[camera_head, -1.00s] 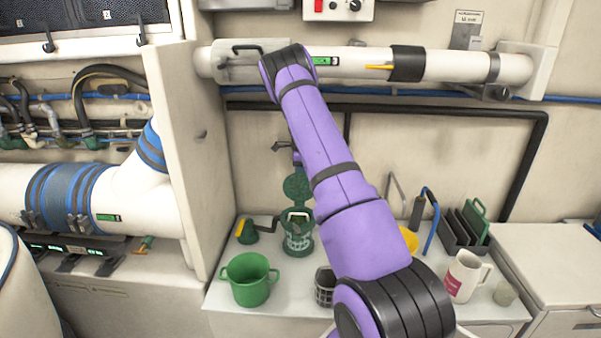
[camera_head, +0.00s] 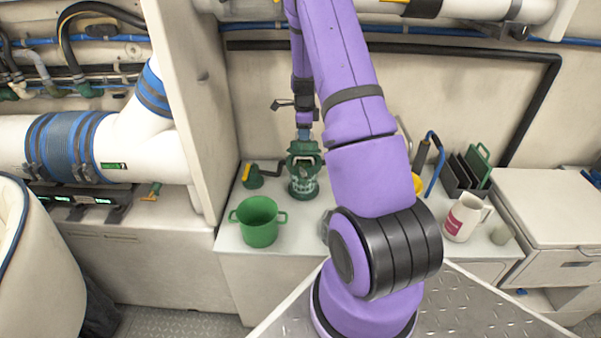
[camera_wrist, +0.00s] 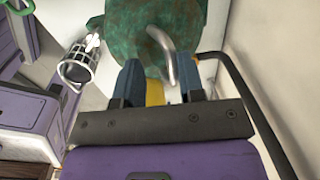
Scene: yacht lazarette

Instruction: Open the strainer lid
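The strainer (camera_head: 303,185) stands on the white counter, with a green top and a patterned see-through body. In the wrist view its mottled green round lid (camera_wrist: 135,35) fills the upper middle, with a curved metal handle (camera_wrist: 164,50) across it. In the head view my gripper (camera_head: 304,136) is directly over and behind the strainer's top and overlaps the lid, so the lid's exact tilt is hard to tell now. In the wrist view my gripper (camera_wrist: 158,78) has its two blue-grey fingers apart, the lid just beyond them. The handle's end lies near the right finger; I see no grip on it.
A green two-handled pot (camera_head: 259,222) stands front left of the strainer. A mesh basket (camera_wrist: 77,66) shows in the wrist view. A white jug (camera_head: 465,217) and a dark rack (camera_head: 463,178) stand at right. A wall panel (camera_head: 190,100) bounds the left side.

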